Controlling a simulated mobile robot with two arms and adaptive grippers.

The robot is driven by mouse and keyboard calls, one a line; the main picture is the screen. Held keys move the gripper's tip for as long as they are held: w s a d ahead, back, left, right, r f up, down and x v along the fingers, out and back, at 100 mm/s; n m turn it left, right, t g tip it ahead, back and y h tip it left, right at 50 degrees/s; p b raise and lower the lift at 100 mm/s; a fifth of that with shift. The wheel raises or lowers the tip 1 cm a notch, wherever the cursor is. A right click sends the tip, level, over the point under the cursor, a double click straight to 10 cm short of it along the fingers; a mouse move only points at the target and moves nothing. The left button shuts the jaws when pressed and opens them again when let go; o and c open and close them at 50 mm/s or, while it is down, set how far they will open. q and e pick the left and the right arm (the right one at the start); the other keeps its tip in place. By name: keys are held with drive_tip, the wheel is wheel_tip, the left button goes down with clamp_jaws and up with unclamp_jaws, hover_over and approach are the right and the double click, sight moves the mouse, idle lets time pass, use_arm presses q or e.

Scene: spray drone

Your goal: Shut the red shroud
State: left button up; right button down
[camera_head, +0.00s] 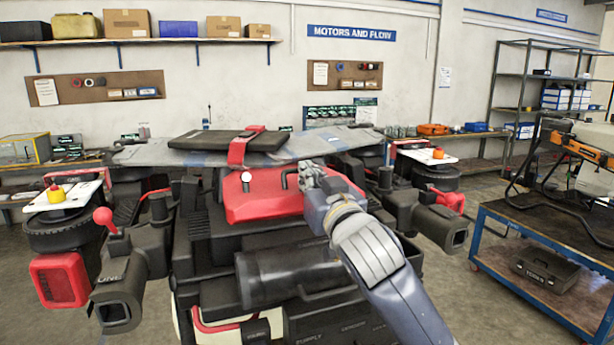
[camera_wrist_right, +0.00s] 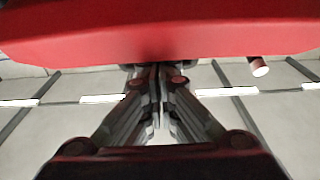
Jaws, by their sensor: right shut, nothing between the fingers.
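The red shroud (camera_head: 262,200) sits at the middle of the drone's body in the head view, above a black cylinder. Its face looks tilted; I cannot tell how far open it is. My right gripper (camera_head: 312,172) is at the shroud's upper right edge, partly hidden by my own wrist. In the right wrist view the shroud (camera_wrist_right: 160,38) spans the top of the picture, and my right gripper (camera_wrist_right: 157,72) is shut and empty, with its fingertips at the shroud's edge. I cannot tell whether they touch it. My left gripper is not in view.
A white-tipped peg (camera_wrist_right: 259,67) sticks out near the shroud in the wrist view. A red strap (camera_head: 240,148) holds a black pad (camera_head: 205,140) above the shroud. Drone arms with nozzles (camera_head: 118,300) flank both sides. A blue cart (camera_head: 535,290) stands at the right.

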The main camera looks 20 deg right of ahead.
drive_tip(key=f+b, duration=0.1)
drive_tip(key=f, duration=0.1)
drive_tip(key=f+b, duration=0.1)
drive_tip(key=f, duration=0.1)
drive_tip(key=f+b, duration=0.1)
drive_tip(key=f, duration=0.1)
drive_tip(key=shift+s+f, duration=0.2)
drive_tip(key=shift+s, duration=0.2)
drive_tip(key=shift+r, duration=0.1)
